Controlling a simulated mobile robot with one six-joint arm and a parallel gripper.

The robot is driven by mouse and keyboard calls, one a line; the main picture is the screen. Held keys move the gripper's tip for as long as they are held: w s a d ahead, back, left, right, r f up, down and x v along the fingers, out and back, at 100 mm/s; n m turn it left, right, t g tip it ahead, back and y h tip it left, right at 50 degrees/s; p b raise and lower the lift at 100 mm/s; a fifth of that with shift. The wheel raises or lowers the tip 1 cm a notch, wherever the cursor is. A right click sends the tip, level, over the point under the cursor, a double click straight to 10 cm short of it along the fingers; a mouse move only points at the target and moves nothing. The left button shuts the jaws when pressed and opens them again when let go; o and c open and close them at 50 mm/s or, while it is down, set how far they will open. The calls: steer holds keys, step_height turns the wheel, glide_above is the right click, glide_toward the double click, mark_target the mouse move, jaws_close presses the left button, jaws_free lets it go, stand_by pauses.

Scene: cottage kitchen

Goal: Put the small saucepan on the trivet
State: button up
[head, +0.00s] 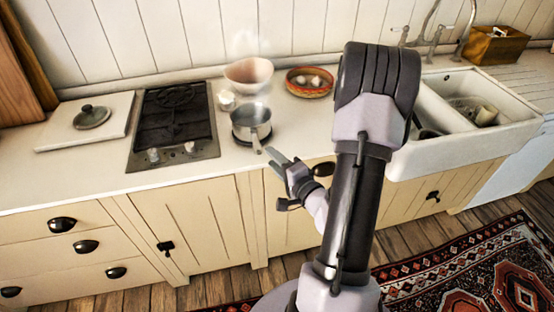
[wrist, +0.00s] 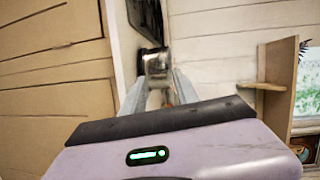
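The small saucepan (head: 251,119) is grey metal and upright on the counter, right of the hob. Its short handle points to the counter's front edge. A dark round rim (head: 262,138) shows under the saucepan and looks like the trivet; most of it is hidden by the pan. My gripper (head: 272,157) is at the counter's front edge, just in front of the handle. In the wrist view, my gripper's two fingers (wrist: 160,88) are apart, with the saucepan (wrist: 156,66) just beyond their tips. I see nothing clamped between them.
The black hob (head: 174,122) is left of the saucepan, with a white board and lidded dish (head: 92,117) further left. A pink bowl (head: 249,74), a white cup (head: 226,101) and an orange bowl (head: 309,81) stand behind. The sink (head: 475,140) is right of my arm.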

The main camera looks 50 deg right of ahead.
steer(key=a+r+n+g+y, duration=0.25)
steer(key=a+r+y, duration=0.2)
steer(key=a, duration=0.45)
steer(key=a+r+n+g+y, duration=0.1)
steer(key=a+r+n+y, duration=0.35)
steer(key=a, duration=0.45)
steer(key=a+r+n+g+y, duration=0.25)
steer(key=a+y, duration=0.35)
steer(key=a, duration=0.3)
steer(key=s+a+n+g+h, duration=0.4)
steer(key=s+a+n+g, duration=0.25)
steer(key=s+a, duration=0.4)
steer(key=s+d+r+t+h+b, duration=0.1)
steer(key=s+d+r+t+h, duration=0.1)
steer(key=d+h, duration=0.3)
steer(key=shift+s+d+r+m, duration=0.4)
steer(key=shift+d+r, duration=0.2)
steer(key=shift+d, duration=0.1)
